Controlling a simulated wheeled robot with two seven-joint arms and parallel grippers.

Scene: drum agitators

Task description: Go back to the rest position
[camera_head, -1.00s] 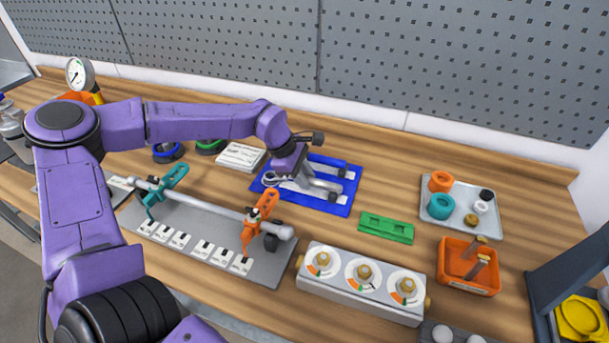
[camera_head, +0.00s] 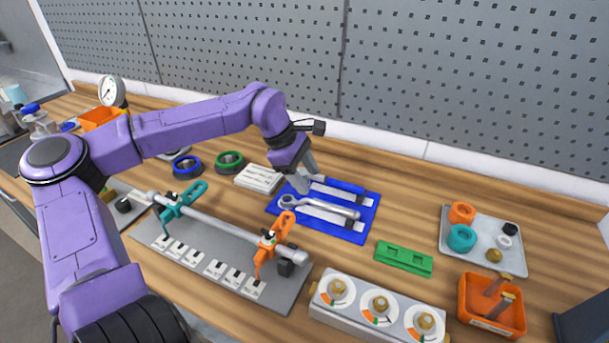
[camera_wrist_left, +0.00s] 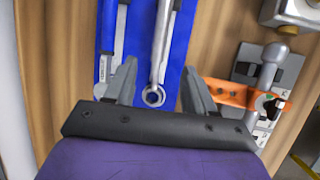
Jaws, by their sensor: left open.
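My purple left arm reaches in from the left in the head view, and its gripper (camera_head: 303,172) hangs over the left part of the blue mat (camera_head: 352,232). In the left wrist view the two fingers (camera_wrist_left: 158,85) stand apart with nothing between them. A silver wrench (camera_head: 318,205) lies on the mat; its ring end shows in the left wrist view (camera_wrist_left: 154,95), below and ahead of the open fingers. A blue-handled tool (camera_head: 338,186) lies beside it on the mat. My right gripper is not in view.
A grey plate with a silver shaft (camera_head: 225,231), teal clamp (camera_head: 178,203) and orange clamp (camera_head: 272,242) stands in front of the mat. A green block (camera_head: 404,258), dial box (camera_head: 378,308), orange bin (camera_head: 492,306) and grey tray (camera_head: 484,263) are to the right.

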